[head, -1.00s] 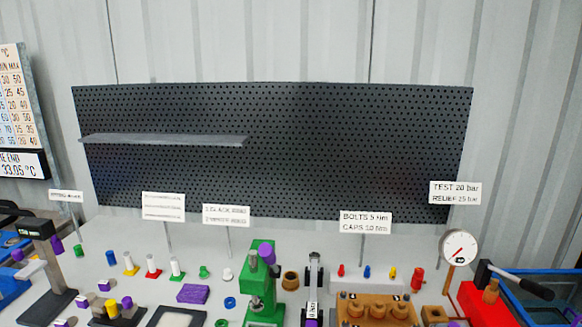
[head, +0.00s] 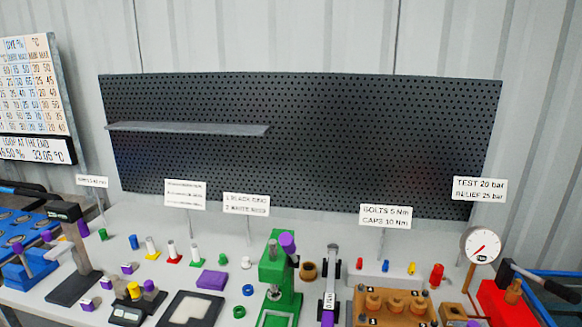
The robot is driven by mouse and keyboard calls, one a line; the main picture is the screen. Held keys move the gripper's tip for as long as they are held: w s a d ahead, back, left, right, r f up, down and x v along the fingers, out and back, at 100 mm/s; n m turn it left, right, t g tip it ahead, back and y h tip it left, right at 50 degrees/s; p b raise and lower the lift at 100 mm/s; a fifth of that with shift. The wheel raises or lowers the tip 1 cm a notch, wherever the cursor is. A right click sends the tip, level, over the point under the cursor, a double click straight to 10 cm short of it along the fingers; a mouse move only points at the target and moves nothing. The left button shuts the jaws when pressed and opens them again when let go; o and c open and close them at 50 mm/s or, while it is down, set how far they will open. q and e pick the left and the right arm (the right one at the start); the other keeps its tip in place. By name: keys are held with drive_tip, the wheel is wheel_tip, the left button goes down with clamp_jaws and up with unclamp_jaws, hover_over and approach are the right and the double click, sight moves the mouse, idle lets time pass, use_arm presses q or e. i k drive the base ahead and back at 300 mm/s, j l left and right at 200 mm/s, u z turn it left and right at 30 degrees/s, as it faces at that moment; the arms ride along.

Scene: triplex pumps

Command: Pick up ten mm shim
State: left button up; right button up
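I cannot tell which item is the ten mm shim; no readable marking singles it out. Several small purple-and-white blocks stand at the left of the bench, among them one block (head: 127,268), a second block (head: 107,283) and a third block (head: 87,304). A flat purple block (head: 212,280) lies near the middle. Neither of my grippers is in view.
A green press (head: 279,285) stands mid-bench, a dark stand (head: 70,285) at left. A wooden block with brown caps (head: 395,305), a pressure gauge (head: 481,246) and a red unit (head: 503,300) are at right. A pegboard (head: 310,140) with a shelf (head: 190,129) stands behind.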

sight(127, 269)
drive_tip(key=u, duration=1.3)
drive_tip(key=i+l, duration=0.1)
drive_tip(key=i, duration=0.3)
drive_tip(key=i+l, duration=0.1)
drive_tip(key=i, duration=0.25)
